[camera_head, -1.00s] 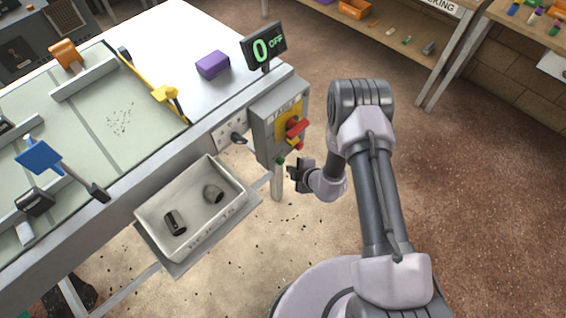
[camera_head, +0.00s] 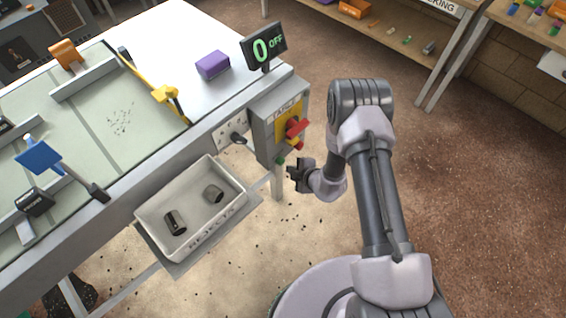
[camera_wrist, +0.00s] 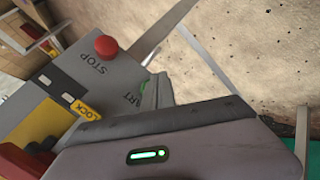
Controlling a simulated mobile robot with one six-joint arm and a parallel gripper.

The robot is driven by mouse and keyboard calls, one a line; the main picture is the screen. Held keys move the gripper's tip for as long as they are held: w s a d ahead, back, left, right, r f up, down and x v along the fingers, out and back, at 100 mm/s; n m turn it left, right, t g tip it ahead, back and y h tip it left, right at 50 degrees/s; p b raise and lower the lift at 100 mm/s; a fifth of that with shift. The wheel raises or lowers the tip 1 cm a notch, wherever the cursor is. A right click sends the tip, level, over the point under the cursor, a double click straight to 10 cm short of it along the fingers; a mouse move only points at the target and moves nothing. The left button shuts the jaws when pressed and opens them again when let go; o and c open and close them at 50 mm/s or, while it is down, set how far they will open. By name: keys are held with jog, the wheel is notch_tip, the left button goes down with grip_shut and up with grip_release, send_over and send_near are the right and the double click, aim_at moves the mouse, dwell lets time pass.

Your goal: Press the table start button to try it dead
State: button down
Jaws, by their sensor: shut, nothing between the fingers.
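The grey table control box (camera_head: 262,130) hangs on the table's edge. In the wrist view, the box (camera_wrist: 45,110) carries a red STOP button (camera_wrist: 106,45) and a partly covered label ending in "ART". A green start button (camera_head: 281,160) shows low on the box, and a sliver of green (camera_wrist: 146,88) shows beside the label. My gripper (camera_head: 292,173) is shut and empty, close beside the green button. I cannot tell whether it touches it. The table display (camera_head: 264,47) reads "0 OFF".
A red switch handle (camera_head: 297,128) on a yellow plate projects from the box, with a yellow LOCK tag (camera_wrist: 85,110) by it. A white tray (camera_head: 147,222) with two dark plugs hangs below the table. A purple block (camera_head: 212,65) lies on the table. The floor to the right is clear.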

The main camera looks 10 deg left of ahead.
jog(key=shift+w+a, duration=0.25)
jog(key=shift+a, duration=0.1)
jog(key=shift+w+a, duration=0.3)
jog(key=shift+a, duration=0.05)
dwell(1.0)
dwell(0.3)
jog(key=shift+s+d, duration=0.6)
jog(key=shift+d, duration=0.1)
jog(key=s+d, duration=0.1)
jog(key=d, duration=0.1)
jog(key=s+d, duration=0.2)
jog(key=shift+p, duration=0.4)
dwell(0.4)
